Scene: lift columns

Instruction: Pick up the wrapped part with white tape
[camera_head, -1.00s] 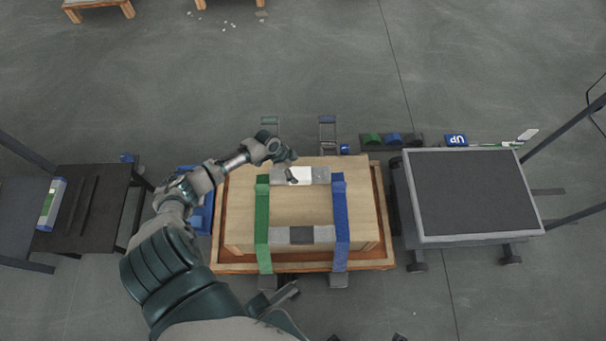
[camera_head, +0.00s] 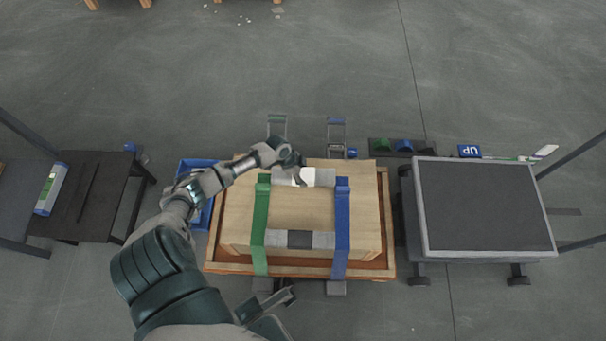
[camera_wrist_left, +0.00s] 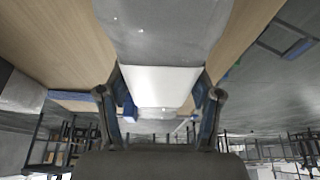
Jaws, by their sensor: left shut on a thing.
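The grey wrapped part with white tape (camera_head: 309,177) lies at the far side of a wooden case top, between a green strap (camera_head: 261,215) and a blue strap (camera_head: 342,220). My left gripper (camera_head: 297,172) reaches it from the far left and covers part of it. In the left wrist view the fingers stand on both sides of the white tape (camera_wrist_left: 160,84), shut on the part. Its grey wrap (camera_wrist_left: 165,35) runs on beyond the tape. A similar grey part with a dark band (camera_head: 300,240) lies near the front edge.
The case sits in an orange-brown wooden tray (camera_head: 300,269). A dark-topped cart (camera_head: 485,205) stands at right, a black table (camera_head: 85,195) at left. A blue bin (camera_head: 196,165) is partly behind my arm. Small green and blue pieces (camera_head: 403,146) lie beyond the case.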

